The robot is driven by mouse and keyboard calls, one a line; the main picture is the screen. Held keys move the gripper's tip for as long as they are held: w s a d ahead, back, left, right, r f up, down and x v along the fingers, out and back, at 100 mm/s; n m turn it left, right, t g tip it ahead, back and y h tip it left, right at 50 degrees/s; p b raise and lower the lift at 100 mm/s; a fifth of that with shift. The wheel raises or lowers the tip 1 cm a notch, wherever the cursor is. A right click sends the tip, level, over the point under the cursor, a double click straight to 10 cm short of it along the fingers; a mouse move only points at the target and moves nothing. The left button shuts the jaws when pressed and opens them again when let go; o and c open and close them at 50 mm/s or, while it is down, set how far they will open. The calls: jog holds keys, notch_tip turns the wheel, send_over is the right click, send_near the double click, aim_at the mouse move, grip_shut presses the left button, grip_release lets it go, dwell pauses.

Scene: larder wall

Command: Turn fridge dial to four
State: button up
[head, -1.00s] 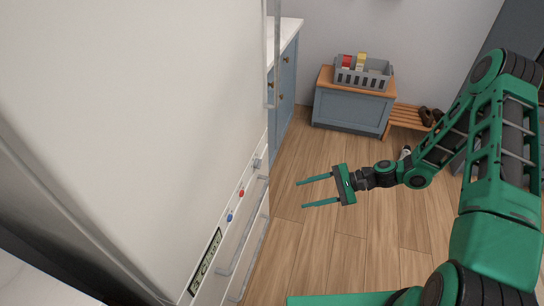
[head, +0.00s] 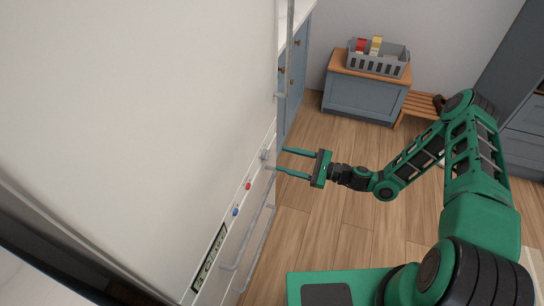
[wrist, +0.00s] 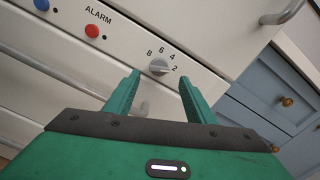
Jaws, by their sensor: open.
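The fridge dial (wrist: 158,67) is a small grey knob on the white control strip in the wrist view, ringed by the numbers 8, 6, 4 and 2. Its ridge lies roughly toward the 2, but the exact setting is hard to read. In the head view the dial (head: 263,154) sits at the right end of the strip. My green gripper (head: 277,159) is open and empty, its fingertips close to the dial. In the wrist view my gripper (wrist: 159,78) has a finger on either side below the dial, apart from it.
A red button (wrist: 92,30) marked ALARM and a blue button (wrist: 41,4) sit left of the dial. Fridge handles (head: 233,251) stick out below the strip.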

aim_at(266, 155)
jog(key=shift+x, duration=2.75)
